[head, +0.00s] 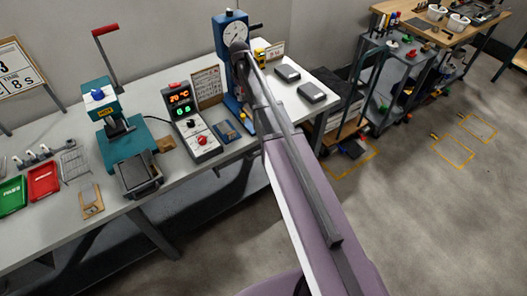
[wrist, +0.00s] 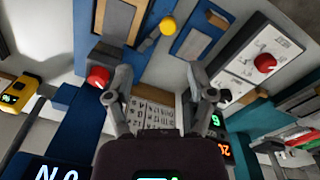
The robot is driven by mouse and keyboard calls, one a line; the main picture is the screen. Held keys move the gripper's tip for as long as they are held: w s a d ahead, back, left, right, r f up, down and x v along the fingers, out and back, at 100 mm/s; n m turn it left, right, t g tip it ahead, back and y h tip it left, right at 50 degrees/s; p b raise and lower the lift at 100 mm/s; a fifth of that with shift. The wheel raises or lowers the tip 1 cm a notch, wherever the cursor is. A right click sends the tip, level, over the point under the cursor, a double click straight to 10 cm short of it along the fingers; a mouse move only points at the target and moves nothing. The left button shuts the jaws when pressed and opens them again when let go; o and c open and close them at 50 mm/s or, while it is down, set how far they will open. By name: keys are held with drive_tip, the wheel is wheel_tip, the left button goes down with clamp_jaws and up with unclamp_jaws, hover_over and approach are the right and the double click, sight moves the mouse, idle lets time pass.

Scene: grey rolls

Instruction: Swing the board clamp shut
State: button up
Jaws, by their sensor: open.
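In the wrist view my gripper (wrist: 158,82) is open, its two fingers apart with nothing between them. It hangs above the bench beside a blue fixture (wrist: 70,120) with a red knob (wrist: 97,76). The plate also shows in the head view (head: 228,131). In the head view my arm hides the gripper and part of the fixture.
A control box with lit digits (head: 192,124) stands left of the plate, and a teal press (head: 120,140) farther left. A blue dial gauge (head: 233,36) rises behind my arm. Two dark boxes (head: 300,84) lie right. The floor at right (head: 420,215) is open.

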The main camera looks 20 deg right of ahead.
drive_tip(key=s+f+m+b, duration=0.3)
drive_tip(key=s+m+b, duration=0.1)
drive_tip(key=s, duration=0.9)
drive_tip(key=s+f+m+b, duration=0.4)
drive_tip(key=s, duration=0.9)
drive_tip(key=shift+s+d+f, duration=0.2)
drive_tip(key=shift+s, duration=0.15)
